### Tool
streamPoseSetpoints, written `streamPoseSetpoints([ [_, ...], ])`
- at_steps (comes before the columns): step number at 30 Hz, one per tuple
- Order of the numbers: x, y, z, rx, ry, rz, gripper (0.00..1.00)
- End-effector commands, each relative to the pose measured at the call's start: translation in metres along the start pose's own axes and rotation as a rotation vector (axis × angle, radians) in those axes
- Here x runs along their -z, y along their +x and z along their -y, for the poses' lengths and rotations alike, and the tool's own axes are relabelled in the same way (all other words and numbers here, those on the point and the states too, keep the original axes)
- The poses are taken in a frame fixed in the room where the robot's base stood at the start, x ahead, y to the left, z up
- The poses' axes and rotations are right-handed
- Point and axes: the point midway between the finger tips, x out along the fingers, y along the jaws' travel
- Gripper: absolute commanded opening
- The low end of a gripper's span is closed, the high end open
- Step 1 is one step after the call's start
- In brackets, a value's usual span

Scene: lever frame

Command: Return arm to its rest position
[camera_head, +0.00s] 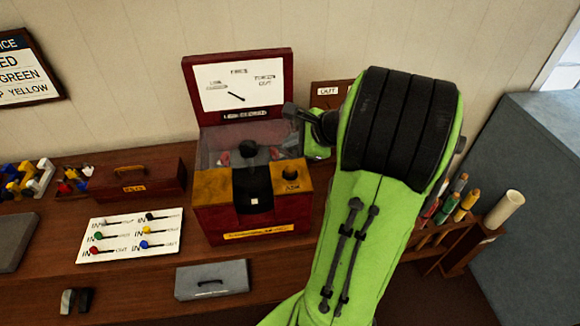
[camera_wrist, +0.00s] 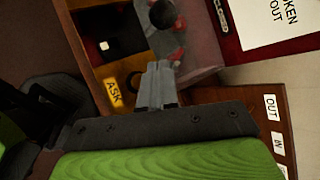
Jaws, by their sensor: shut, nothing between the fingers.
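My green arm (camera_head: 365,225) reaches up from the bottom of the head view and bends at a black-banded joint. My gripper (camera_head: 289,109) is at the right side of the red box (camera_head: 255,215), near its raised lid. In the wrist view my gripper (camera_wrist: 158,70) shows two grey fingers together, with nothing between them. They appear over the box's right part, close to the yellow "ASK" label (camera_wrist: 113,92). I cannot tell whether they touch the box. The box's dark knob (camera_head: 248,149) also shows in the wrist view (camera_wrist: 163,14).
An "OUT" board (camera_head: 328,90) is behind my gripper. A rack of coloured tubes (camera_head: 440,212) stands right.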

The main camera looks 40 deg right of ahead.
Motion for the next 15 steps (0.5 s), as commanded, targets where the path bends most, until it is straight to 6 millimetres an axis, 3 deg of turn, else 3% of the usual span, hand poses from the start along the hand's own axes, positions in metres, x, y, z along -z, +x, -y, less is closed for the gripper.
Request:
streamPoseSetpoints([
  [15, -0.0064, 0.0002, -0.0022, -0.009, -0.036, -0.002, 0.00],
])
